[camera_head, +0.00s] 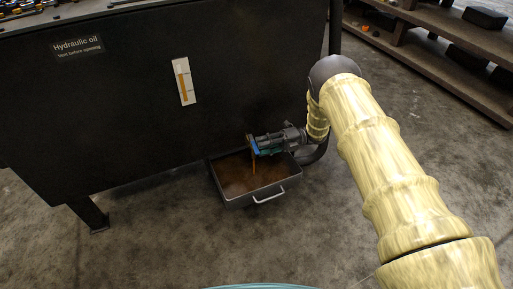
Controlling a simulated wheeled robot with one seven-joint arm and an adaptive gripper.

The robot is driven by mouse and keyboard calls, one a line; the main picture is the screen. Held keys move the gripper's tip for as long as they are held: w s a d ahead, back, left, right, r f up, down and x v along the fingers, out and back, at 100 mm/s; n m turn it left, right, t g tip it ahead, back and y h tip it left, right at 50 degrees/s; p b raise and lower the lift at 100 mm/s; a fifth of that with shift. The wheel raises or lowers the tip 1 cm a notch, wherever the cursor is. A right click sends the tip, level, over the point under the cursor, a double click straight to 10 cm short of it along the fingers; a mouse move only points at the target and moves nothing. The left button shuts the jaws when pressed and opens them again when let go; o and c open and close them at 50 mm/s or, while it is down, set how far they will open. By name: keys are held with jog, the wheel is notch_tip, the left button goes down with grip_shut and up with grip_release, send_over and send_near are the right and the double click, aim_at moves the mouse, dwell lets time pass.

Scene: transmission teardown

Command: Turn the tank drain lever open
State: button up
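The black tank (130,110) carries a label reading "Hydraulic oil" and a sight gauge (184,80) with an amber column. A small blue part, seemingly the drain lever (252,147), shows low on the tank's front. My gripper (257,144) reaches in from the right with its tips at this blue part. The fingers overlap it, so I cannot tell whether they grip it or only touch it. A thin orange stream (254,167) hangs below the blue part, over the drain pan (228,203). The valve body is mostly hidden.
The drain pan stands on the floor with brown liquid inside and a pale handle (270,195) in front. A tank leg (90,212) stands at left, and shelving (440,60) at upper right. The concrete floor in front is clear.

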jog(key=v, duration=0.8)
jog(key=shift+d, duration=0.3)
jog(key=shift+f, duration=0.1)
